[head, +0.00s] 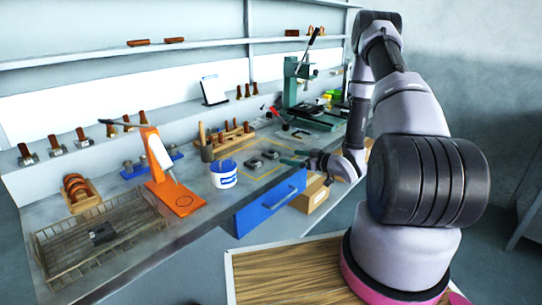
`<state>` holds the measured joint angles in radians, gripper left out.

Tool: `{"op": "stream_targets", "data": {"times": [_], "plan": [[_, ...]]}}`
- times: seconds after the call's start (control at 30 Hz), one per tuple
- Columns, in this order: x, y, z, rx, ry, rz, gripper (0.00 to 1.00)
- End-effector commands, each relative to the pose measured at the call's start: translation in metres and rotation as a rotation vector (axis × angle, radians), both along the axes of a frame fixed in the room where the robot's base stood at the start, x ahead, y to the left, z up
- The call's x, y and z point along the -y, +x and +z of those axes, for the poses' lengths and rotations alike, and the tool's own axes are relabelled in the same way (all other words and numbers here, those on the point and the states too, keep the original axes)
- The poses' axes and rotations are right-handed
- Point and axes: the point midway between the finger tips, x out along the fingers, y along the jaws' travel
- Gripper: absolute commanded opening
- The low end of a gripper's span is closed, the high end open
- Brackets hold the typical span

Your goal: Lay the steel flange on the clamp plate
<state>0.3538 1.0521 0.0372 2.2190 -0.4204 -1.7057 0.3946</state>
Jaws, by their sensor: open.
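My gripper (304,159) is at the end of my arm, over the right part of the bench near its front edge. It is small in the picture; its jaws are open and I see nothing held between them. Two small dark grey metal pieces, one nearer (253,163) and one farther (270,155), lie on the bench to its left, inside a yellow outline. Another dark flat piece (102,234) lies in the wire mesh tray (62,262) at the far left. I cannot tell which of these is the steel flange or the clamp plate.
An orange stand (160,185) and a white-and-blue bucket (223,174) stand mid-bench. A green drill press (291,85) stands at the back right. Tool racks line the wall side.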

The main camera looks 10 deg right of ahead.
Motion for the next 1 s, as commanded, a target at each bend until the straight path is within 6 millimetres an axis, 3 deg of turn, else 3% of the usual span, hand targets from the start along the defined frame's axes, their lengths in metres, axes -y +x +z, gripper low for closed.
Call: {"op": "stream_targets", "data": {"times": [0.2,0.43,0.7,1.0], "plan": [[-0.021,0.028,-0.007,0.0,-0.002,0.003,1.0],[-0.031,0.043,-0.01,-0.001,-0.001,0.003,1.0],[-0.05,0.074,-0.019,-0.001,-0.002,0.002,1.0],[-0.053,0.08,-0.019,0.0,-0.002,-0.001,1.0]]}}
